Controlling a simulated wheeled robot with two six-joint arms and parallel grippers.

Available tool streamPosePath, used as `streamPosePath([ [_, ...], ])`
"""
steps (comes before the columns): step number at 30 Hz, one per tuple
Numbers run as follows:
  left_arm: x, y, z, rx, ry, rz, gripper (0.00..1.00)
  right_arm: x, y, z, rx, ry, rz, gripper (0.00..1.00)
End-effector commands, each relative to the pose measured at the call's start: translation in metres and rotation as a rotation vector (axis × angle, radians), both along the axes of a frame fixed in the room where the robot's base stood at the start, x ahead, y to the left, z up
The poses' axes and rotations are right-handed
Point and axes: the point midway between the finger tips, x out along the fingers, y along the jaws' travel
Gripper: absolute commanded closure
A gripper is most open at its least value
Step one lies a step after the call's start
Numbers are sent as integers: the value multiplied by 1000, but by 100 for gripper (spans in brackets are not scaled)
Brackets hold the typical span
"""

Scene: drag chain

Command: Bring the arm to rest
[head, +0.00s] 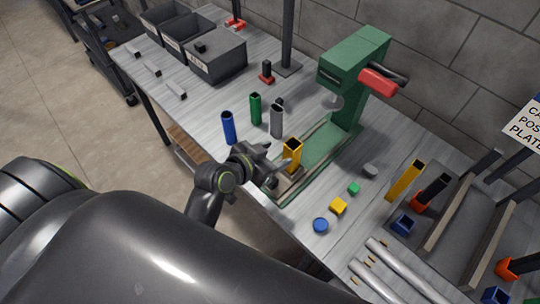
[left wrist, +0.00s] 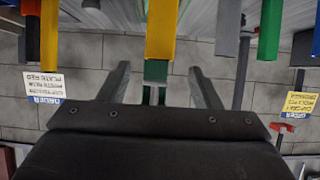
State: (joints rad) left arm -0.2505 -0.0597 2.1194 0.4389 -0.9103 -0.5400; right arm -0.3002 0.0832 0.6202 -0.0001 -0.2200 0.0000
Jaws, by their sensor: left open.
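My left gripper (head: 284,162) is open at the front edge of the table, just left of a yellow square tube (head: 292,158). The tube stands upright at the near end of the green press (head: 345,75) base. In the left wrist view, which looks upside down, the two fingers (left wrist: 157,88) are spread apart with nothing between them. The yellow tube (left wrist: 162,28) shows beyond the fingertips; I cannot tell whether it touches them. My left arm reaches in from the lower left. My right gripper is not in view.
Small caps, including a yellow one (head: 338,206) and a blue one (head: 320,225), lie to the right. Dark bins (head: 215,58) stand at the back left. The floor (head: 60,100) at left is clear.

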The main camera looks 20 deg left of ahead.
Motion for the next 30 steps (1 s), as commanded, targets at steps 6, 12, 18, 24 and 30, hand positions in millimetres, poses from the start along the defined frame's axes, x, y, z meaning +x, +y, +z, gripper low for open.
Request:
streamPosePath([
  [6,-11,4,6,-1,-1,0,42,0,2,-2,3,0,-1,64],
  [12,-11,4,7,-1,0,0,42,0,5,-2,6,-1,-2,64],
  [18,-11,4,7,-1,0,0,42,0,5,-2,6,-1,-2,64],
  [24,-14,5,5,2,10,2,42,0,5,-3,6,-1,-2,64],
  [30,-62,33,-19,63,209,62,42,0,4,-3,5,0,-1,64],
])
